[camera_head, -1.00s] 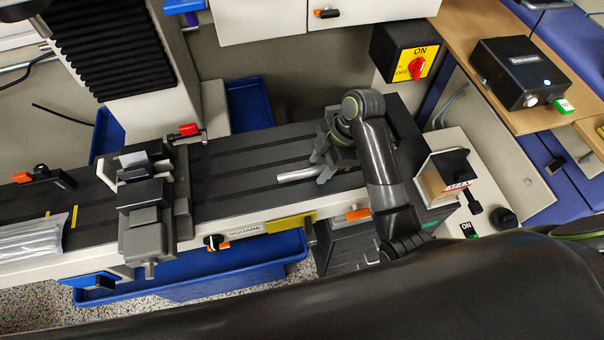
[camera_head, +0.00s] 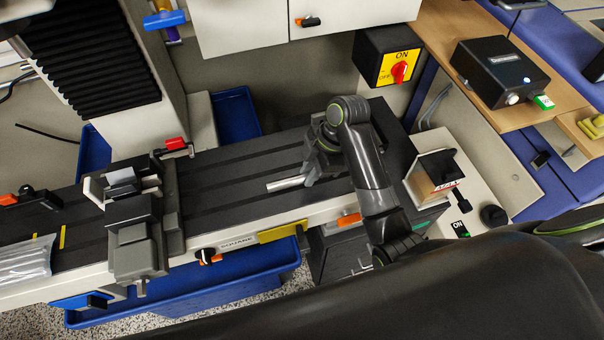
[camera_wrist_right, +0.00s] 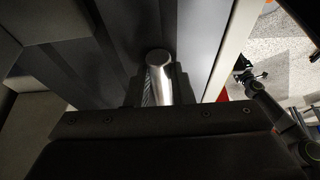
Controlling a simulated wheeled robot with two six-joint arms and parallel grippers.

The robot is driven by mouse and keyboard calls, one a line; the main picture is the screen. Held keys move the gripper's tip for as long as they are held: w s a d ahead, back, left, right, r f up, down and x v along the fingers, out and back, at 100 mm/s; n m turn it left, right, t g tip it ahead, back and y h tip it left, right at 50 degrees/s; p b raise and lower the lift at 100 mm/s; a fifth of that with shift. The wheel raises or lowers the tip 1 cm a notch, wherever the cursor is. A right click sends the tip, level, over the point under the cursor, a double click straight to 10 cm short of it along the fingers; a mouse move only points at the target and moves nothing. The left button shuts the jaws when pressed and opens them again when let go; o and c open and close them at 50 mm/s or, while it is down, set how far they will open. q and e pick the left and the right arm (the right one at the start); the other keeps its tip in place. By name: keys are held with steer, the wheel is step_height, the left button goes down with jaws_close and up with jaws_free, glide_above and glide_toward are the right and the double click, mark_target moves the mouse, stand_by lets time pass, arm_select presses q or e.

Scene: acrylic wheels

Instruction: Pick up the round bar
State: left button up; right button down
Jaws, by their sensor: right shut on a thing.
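The round bar (camera_head: 286,184) is a short silver metal cylinder over the dark slotted machine table (camera_head: 230,190). My right gripper (camera_head: 311,176) is shut on it, and its free end sticks out to the left of the fingers. In the right wrist view the bar (camera_wrist_right: 159,75) shows its round end face between the two dark fingers (camera_wrist_right: 157,92). The head view does not show clearly whether the bar touches the table or is slightly above it. The rest of the bar is hidden by the gripper. My left gripper is not in view.
A bag of clear rods (camera_head: 22,262) lies at far left. A yellow-red ON/OFF switch box (camera_head: 388,60) stands behind my right arm. The table between vise and bar is clear.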

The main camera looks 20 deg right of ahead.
step_height(320, 180, up, 10)
steer(key=p, duration=0.8)
stand_by(0.6)
